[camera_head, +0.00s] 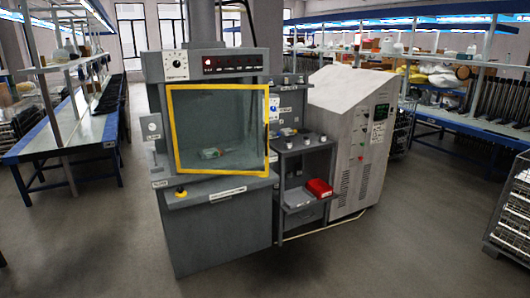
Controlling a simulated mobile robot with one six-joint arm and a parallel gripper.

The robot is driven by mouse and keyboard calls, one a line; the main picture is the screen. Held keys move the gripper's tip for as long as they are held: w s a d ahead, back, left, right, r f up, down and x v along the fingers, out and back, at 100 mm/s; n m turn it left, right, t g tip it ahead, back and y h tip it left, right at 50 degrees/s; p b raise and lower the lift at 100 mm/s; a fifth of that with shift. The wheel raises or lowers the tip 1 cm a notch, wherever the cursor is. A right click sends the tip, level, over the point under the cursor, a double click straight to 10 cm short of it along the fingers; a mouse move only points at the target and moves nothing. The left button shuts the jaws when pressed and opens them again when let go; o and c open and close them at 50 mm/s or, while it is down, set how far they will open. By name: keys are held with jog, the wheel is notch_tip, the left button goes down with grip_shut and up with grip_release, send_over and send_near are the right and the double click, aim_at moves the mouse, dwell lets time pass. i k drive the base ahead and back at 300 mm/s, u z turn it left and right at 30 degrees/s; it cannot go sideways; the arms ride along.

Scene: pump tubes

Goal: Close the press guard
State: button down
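The press (215,225) is a grey machine cabinet in the middle of the view. Its press guard (222,172) is a clear panel with a yellow frame. The guard spans the front opening, below the control panel with the red display and above the front ledge. I cannot tell whether it is fully shut or stands slightly off the opening. Through the panel a small pale and green object (211,153) shows inside. My gripper is not in view.
A grey stand (304,165) with a red bin (319,188) and a pale sloped control cabinet (345,125) stand to the right. Blue workbenches line both sides. The floor in front is clear.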

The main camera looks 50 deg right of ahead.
aim_at(169, 87)
jog(key=u, duration=0.05)
jog(key=i, duration=1)
jog(key=z, duration=0.05)
